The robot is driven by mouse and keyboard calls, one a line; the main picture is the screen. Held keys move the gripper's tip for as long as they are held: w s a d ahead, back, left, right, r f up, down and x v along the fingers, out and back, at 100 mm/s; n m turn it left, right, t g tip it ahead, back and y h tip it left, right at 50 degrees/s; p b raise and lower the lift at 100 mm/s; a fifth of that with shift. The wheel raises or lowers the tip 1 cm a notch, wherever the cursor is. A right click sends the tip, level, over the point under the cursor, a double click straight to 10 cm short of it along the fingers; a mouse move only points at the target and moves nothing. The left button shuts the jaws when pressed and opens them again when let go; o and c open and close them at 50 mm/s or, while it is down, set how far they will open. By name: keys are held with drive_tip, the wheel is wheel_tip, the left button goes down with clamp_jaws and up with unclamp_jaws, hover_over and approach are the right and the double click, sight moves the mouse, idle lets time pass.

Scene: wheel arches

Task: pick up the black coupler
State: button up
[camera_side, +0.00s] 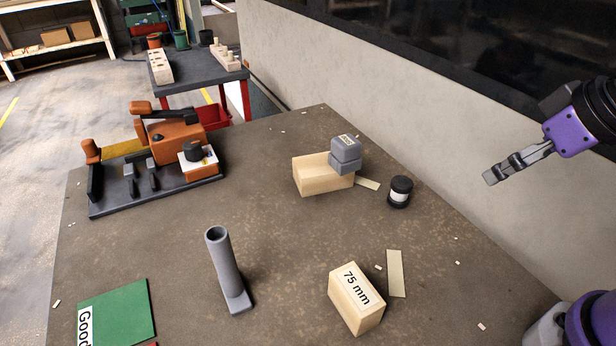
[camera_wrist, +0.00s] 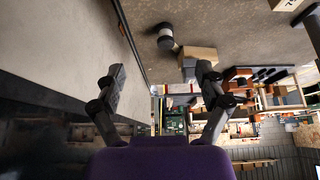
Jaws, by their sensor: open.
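The black coupler (camera_side: 399,191) is a short black cylinder with a white band. It stands upright on the table, right of a wooden block, in the side view. It also shows small and blurred near the top middle of the wrist view (camera_wrist: 165,38). My gripper (camera_side: 491,177) hangs in the air to the right of the coupler and above table height, apart from it. In the wrist view its two fingers (camera_wrist: 159,72) are spread wide with nothing between them.
A wooden block (camera_side: 312,176) with a grey stacked part (camera_side: 345,152) stands close left of the coupler. A "75 mm" block (camera_side: 356,299), a grey tube on a foot (camera_side: 226,265), a green "Good" mat (camera_side: 125,311) and an orange fixture (camera_side: 176,143) are farther off. A wall (camera_side: 420,120) runs behind.

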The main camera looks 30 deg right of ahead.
drive_tip(key=n+g, duration=0.1)
drive_tip(key=n, duration=0.1)
approach(405, 183)
drive_tip(key=shift+y, duration=0.4)
drive_tip(key=x, duration=0.6)
drive_tip(key=shift+s+d, duration=0.2)
drive_tip(key=shift+d, duration=0.15)
drive_tip(key=x, duration=0.5)
drive_tip(key=shift+w+a+f, duration=0.1)
drive_tip(key=shift+w+f, duration=0.15)
drive_tip(key=shift+f, duration=0.05)
drive_tip(key=c, duration=1)
